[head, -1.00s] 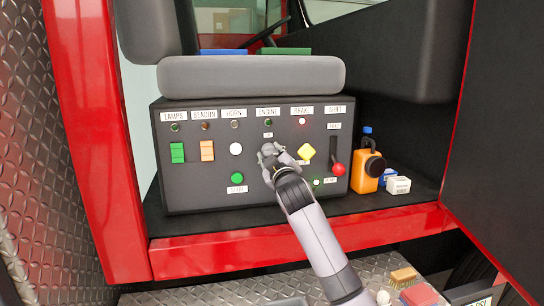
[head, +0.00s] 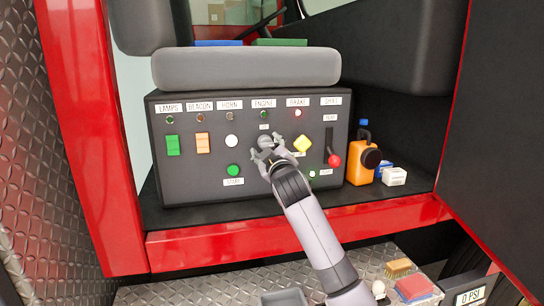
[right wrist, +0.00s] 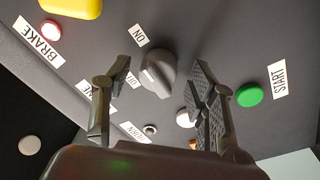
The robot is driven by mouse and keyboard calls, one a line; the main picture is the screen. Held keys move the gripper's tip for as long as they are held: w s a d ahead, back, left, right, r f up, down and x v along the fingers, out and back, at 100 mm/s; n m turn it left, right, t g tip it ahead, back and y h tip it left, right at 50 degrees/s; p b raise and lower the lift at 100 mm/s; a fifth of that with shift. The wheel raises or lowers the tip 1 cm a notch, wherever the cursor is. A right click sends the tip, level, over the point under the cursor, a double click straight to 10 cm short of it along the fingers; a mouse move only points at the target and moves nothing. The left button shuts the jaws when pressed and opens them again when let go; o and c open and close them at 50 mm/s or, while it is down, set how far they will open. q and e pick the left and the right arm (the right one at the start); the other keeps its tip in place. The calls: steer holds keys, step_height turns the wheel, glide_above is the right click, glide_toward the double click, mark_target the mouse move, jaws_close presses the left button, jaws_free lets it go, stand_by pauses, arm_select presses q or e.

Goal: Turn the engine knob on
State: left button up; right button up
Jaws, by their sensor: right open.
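The engine knob (head: 264,142) is a grey round knob on the black control panel, below the ENGINE label. In the right wrist view the knob (right wrist: 160,72) has a white mark on the side towards a label partly hidden by a finger, not towards the ON label (right wrist: 141,35). My right gripper (head: 268,150) is open at the knob. In the right wrist view its fingers (right wrist: 161,68) stand on either side of the knob with gaps. The engine lamp (head: 263,115) looks dark green. My left gripper is not in view.
A yellow diamond knob (head: 303,144) is close to the right of my gripper. A green START button (head: 233,170) is at lower left, and a red-tipped shift lever (head: 334,160) farther right. An orange bottle (head: 362,162) stands beside the panel. A grey cushion (head: 245,69) is above.

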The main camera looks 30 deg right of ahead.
steer(key=v, duration=1.1)
steer(key=shift+s, duration=0.25)
